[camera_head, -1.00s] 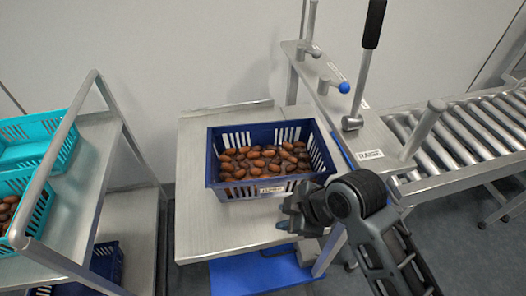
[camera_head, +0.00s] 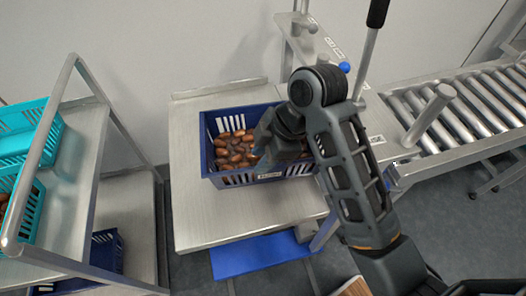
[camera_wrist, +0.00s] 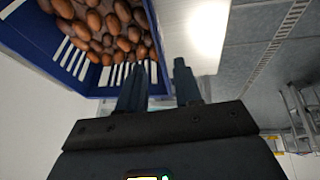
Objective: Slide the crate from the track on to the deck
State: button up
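The dark blue crate (camera_head: 228,178) is full of brown dates and sits upright on a steel table top (camera_head: 215,225). My gripper (camera_head: 265,142) is over the crate's right part and hides much of it, including its right end. In the wrist view, the crate (camera_wrist: 35,42) fills the upper left, and my gripper (camera_wrist: 160,82) shows two spread fingers with a gap between them. The left finger overlaps the crate's near corner and the right finger lies outside the crate. I cannot tell whether either finger touches it. The roller track (camera_head: 465,110) runs off to the right.
A steel post assembly with a black-handled lever (camera_head: 377,12) and a blue-knobbed pin (camera_head: 345,67) stands between table and track. A rack (camera_head: 85,150) at left holds teal crates (camera_head: 30,135). A blue panel (camera_head: 255,258) lies below the table. The table's front left is clear.

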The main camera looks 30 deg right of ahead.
aim_at(251, 175)
jog(key=shift+x, duration=3.75)
jog(key=shift+c, duration=0.4)
grip_shut()
